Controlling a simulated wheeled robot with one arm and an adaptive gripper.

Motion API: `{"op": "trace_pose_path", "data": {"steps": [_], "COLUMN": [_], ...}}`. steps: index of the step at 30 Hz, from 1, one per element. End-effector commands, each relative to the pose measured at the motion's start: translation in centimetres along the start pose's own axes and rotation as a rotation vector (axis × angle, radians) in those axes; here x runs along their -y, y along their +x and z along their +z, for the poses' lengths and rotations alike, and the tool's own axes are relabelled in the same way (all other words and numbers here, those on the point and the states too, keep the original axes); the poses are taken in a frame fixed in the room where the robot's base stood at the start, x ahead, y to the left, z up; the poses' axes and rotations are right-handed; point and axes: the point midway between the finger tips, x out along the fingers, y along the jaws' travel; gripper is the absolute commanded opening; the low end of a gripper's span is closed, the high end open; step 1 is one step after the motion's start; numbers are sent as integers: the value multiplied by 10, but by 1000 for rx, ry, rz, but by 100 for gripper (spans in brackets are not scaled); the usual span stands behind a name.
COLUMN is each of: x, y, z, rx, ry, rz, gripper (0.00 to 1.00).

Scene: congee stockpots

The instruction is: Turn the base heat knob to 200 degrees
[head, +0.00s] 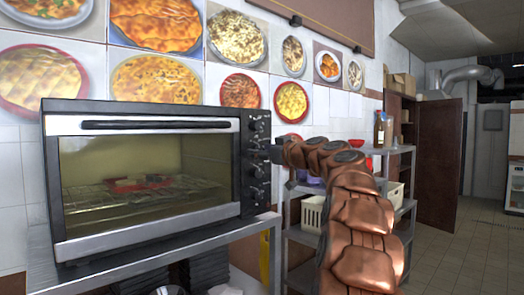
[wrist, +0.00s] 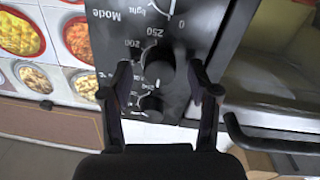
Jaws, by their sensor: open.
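A black toaster oven (head: 145,170) stands on a metal table, with a column of dark knobs (head: 257,170) on its right-hand control panel. In the wrist view the panel appears upside down. One black knob (wrist: 160,71) has the marks 200 and 250 beside it, and another knob (wrist: 150,104) lies just below it in the picture. I cannot read which is the base heat knob. My gripper (wrist: 164,88) is open, its fingers on either side of these knobs; contact is not clear. In the head view my gripper (head: 274,153) is at the panel's upper part.
The oven's glass door is closed, with a rack and a red item (head: 140,184) inside. The door handle (wrist: 270,145) lies right of my gripper in the wrist view. A metal shelf (head: 395,151) with bottles and baskets stands behind my arm. Open floor lies to the right.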

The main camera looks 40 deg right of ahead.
Motion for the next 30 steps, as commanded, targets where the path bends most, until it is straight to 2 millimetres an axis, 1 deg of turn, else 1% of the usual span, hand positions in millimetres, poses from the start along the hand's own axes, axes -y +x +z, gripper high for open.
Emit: {"op": "trace_pose_path", "data": {"steps": [5,22,30], "x": [0,0,1], "y": [0,0,0], "z": [0,0,1], "rx": [0,0,-1], "ry": [0,1,15], "rz": [0,0,-2], "gripper": [60,1,0]}}
